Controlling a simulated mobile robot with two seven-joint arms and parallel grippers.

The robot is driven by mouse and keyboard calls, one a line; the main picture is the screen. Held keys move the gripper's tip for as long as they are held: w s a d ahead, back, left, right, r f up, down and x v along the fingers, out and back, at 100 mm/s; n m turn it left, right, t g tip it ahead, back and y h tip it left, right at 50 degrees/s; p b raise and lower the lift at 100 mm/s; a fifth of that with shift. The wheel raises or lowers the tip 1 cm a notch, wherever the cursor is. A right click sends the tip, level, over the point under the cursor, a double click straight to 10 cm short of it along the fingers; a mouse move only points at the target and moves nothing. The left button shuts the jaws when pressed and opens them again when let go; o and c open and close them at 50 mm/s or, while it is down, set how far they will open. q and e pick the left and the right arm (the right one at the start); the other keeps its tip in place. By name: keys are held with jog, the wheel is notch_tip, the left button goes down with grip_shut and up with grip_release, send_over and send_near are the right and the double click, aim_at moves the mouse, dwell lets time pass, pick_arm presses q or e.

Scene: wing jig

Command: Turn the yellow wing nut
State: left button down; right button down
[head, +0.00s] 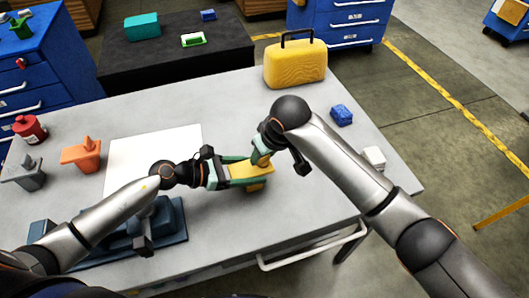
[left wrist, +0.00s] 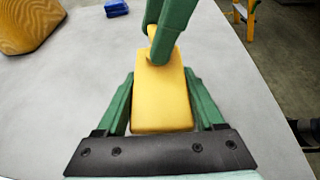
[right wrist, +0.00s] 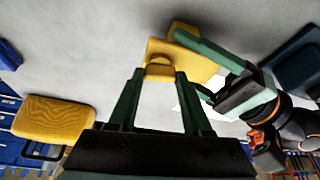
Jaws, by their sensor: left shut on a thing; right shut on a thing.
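The yellow wing nut (head: 262,170) is held off to the right of the white sheet, between my two grippers. Its flat block body (left wrist: 160,98) lies between the green fingers of my left gripper (head: 246,172), which is shut on it from both sides. My right gripper (head: 262,155) comes from above and is shut on the raised wing part, seen between its fingertips in the right wrist view (right wrist: 160,70). In the head view the fingers partly cover the nut. I cannot tell whether its underside touches the table.
A dark blue jig (head: 170,222) lies at the front left, partly under my left arm. An orange piece (head: 82,154), a grey piece (head: 22,172) and a red can (head: 28,128) stand at left. A yellow case (head: 295,67) stands behind; a blue block (head: 341,115) and white block (head: 373,157) lie right.

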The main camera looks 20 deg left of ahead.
jog(key=shift+a+m+t+h, duration=0.1)
jog(key=shift+m+t+h, duration=0.2)
jog(key=shift+m, duration=0.8)
jog(key=shift+c, duration=1.6)
grip_release()
jog(key=v, duration=1.2)
pick_arm(q)
grip_release()
